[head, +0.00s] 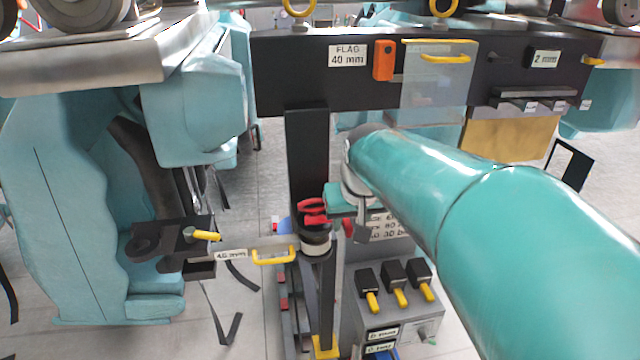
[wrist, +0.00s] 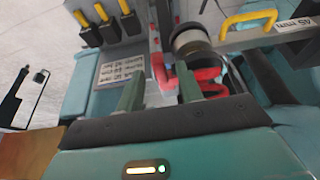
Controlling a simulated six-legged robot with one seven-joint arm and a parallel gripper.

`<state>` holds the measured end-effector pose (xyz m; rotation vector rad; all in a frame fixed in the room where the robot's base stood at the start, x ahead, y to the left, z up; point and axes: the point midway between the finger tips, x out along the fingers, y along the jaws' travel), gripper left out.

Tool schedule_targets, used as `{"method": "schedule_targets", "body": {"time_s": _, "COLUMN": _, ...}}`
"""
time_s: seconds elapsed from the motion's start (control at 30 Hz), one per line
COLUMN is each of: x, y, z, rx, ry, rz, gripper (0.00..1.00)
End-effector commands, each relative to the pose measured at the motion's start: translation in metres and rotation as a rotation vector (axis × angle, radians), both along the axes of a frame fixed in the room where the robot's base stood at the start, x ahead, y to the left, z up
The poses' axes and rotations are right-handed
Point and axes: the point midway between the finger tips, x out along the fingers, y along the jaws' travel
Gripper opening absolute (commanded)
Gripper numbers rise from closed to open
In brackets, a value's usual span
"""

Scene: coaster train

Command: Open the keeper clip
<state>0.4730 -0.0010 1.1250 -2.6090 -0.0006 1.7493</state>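A red clip (head: 313,211), which looks like the keeper clip, sits by the round collar on the dark upright post. In the wrist view the red clip (wrist: 206,75) has bent, loop-like arms below the grey collar (wrist: 190,40). My gripper (wrist: 160,75) is open, with its two dark green fingers apart. Part of the red clip shows between the fingers and part beyond the right finger. I cannot tell whether they touch. In the head view my gripper (head: 335,200) is just right of the clip, its fingers mostly hidden.
A yellow handle (head: 273,257) with a 45 mm label is left of the post. A box with several yellow-tipped levers (head: 397,295) stands below right. A dark beam (head: 290,75) with a clear flap (head: 437,80) spans above. My arm covers the right side.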

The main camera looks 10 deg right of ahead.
Motion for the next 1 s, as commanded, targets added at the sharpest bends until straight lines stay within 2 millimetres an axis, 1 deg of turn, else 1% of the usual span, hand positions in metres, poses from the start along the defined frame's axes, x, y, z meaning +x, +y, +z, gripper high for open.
{"method": "schedule_targets", "body": {"time_s": 0.1, "x": 0.0036, "y": -0.0001, "z": -0.0073, "rx": 0.0, "ry": 0.0, "rz": 0.0, "gripper": 0.36}}
{"method": "schedule_targets", "body": {"time_s": 0.37, "x": 0.0052, "y": -0.0001, "z": -0.0085, "rx": 0.0, "ry": -0.002, "rz": 0.0, "gripper": 0.36}}
{"method": "schedule_targets", "body": {"time_s": 0.4, "x": 0.0052, "y": -0.0001, "z": -0.0085, "rx": 0.0, "ry": -0.002, "rz": 0.0, "gripper": 0.32}}
{"method": "schedule_targets", "body": {"time_s": 0.57, "x": 0.0051, "y": 0.0, "z": -0.0084, "rx": 0.0, "ry": -0.001, "rz": 0.0, "gripper": 0.01}}
{"method": "schedule_targets", "body": {"time_s": 1.0, "x": 0.0048, "y": -0.0016, "z": -0.008, "rx": -0.001, "ry": -0.001, "rz": 0.031, "gripper": 0.0}}
